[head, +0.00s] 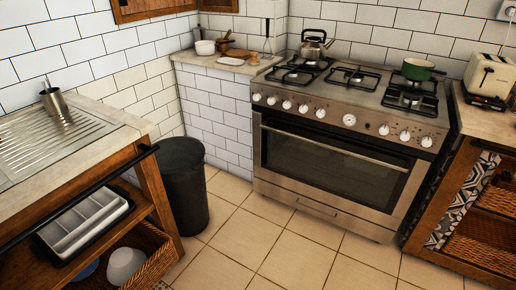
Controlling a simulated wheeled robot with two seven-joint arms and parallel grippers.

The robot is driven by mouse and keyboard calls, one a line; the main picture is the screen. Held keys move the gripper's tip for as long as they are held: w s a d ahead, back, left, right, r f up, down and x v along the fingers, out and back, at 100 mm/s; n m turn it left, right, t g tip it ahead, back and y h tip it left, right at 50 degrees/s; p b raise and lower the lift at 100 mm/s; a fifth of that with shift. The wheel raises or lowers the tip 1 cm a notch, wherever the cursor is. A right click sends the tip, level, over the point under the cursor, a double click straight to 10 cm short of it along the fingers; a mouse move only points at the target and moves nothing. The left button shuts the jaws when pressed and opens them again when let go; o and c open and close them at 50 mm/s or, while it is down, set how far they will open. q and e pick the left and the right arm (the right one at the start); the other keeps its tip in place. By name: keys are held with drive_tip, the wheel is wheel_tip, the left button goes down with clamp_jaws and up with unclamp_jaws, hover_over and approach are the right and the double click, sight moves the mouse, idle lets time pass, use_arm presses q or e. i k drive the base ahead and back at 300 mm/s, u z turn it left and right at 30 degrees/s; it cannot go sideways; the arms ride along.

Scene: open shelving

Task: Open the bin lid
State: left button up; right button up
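A dark, round bin (184,190) stands on the tiled floor between the sink counter and the stove. Its dark top (180,152) looks flat and closed, though the lid's edge is hard to make out. The bin's left side is partly hidden by the counter's wooden leg. Neither of my grippers is in the head view.
A wooden sink counter (120,118) with a dark front rail (80,195) stands at the left, close to the bin. A steel stove (330,172) stands to the right. The tiled floor (240,235) in front of the bin is clear.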

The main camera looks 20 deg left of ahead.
sight(176, 156)
drive_tip(key=u, duration=0.4)
drive_tip(key=i, duration=1.25)
drive_tip(key=u, duration=1.25)
drive_tip(key=i, duration=0.4)
drive_tip(key=u, duration=0.4)
